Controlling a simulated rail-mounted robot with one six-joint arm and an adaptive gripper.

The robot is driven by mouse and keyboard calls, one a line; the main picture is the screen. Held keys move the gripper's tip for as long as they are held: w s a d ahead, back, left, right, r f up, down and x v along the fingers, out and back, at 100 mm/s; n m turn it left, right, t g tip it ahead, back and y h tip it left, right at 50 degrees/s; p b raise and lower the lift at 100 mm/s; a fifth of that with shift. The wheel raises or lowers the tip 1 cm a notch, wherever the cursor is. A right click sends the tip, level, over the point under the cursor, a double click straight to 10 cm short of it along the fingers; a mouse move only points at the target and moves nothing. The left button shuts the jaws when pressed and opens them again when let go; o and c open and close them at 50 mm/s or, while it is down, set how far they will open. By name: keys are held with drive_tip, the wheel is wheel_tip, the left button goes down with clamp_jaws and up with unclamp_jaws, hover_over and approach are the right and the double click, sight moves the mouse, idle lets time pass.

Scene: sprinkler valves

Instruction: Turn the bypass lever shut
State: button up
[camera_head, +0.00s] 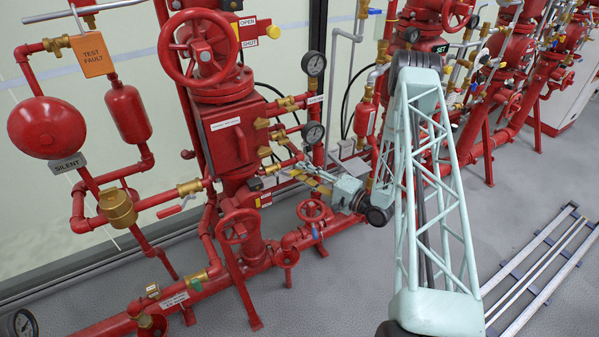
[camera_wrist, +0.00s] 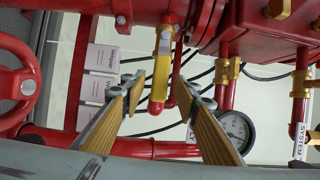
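A lever with a yellow handle (camera_wrist: 161,78) hangs down from a valve on red pipework in the middle of the wrist view. No bypass label is readable on it. My gripper (camera_wrist: 159,82) is open, with one yellow-faced finger on each side of the lever in the picture. I see no contact, and how deep the lever lies between the fingers cannot be told. In the head view my gripper (camera_head: 308,177) points left at the brass fittings beside the red valve body (camera_head: 230,140). The lever is hard to pick out there.
A red handwheel (camera_head: 239,226) and another small handwheel (camera_head: 311,210) sit below my gripper. Pressure gauges (camera_head: 312,133) stand just above it. A thin red pipe (camera_wrist: 174,75) runs close to the lever. Grey floor (camera_head: 330,285) is open in front.

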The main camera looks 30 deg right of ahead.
drive_tip(key=shift+x, duration=0.95)
clamp_jaws()
